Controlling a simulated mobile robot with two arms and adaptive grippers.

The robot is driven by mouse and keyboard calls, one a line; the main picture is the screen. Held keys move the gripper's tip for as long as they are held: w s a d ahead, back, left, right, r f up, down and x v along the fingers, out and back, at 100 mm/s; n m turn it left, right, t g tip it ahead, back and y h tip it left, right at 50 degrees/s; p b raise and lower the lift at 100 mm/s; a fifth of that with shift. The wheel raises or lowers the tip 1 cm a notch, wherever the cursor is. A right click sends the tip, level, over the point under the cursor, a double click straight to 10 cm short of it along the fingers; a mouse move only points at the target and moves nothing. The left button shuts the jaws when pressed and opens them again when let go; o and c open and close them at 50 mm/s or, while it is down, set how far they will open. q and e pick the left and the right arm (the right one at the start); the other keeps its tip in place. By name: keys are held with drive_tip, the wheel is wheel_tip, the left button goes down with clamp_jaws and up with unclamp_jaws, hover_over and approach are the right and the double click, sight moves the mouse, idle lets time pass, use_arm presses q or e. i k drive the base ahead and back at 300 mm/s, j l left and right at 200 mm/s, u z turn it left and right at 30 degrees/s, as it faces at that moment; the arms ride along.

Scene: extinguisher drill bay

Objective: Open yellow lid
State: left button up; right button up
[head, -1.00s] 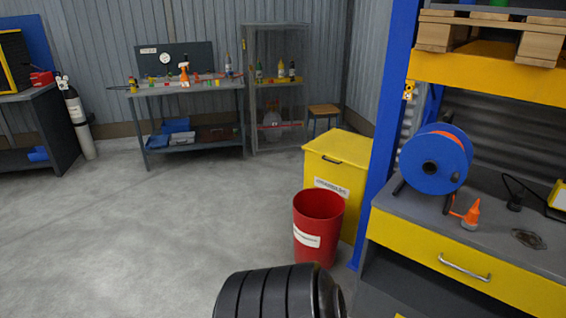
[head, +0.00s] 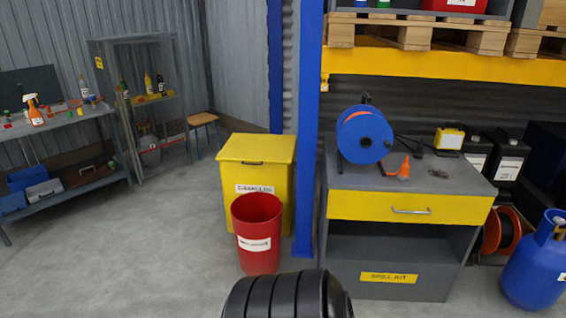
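A yellow bin with a flat yellow lid (head: 258,147) stands against the wall, left of the blue post. The lid is closed and has a small dark handle (head: 252,163) at its front edge. A white label (head: 254,189) is on the bin's front. A red open-topped bucket (head: 258,240) stands in front of the bin and hides part of its lower front. Neither of my grippers is in view; only a black ribbed part of my own body shows at the bottom.
A blue post (head: 308,130) stands right of the bin. A grey cabinet with a yellow drawer (head: 370,206) carries a blue reel (head: 363,137). A blue gas cylinder (head: 535,265) stands far right. A stool (head: 203,120) is behind the bin. The floor (head: 150,260) at left is clear.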

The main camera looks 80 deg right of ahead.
sight(243, 147)
drive_tip(key=i+l+z, duration=0.25)
drive_tip(key=i+z, duration=0.75)
drive_tip(key=i+j+z, duration=0.1)
drive_tip(key=i+z, duration=0.4)
drive_tip(key=i+j+z, duration=0.35)
drive_tip(key=z, duration=0.15)
drive_tip(key=i, duration=0.05)
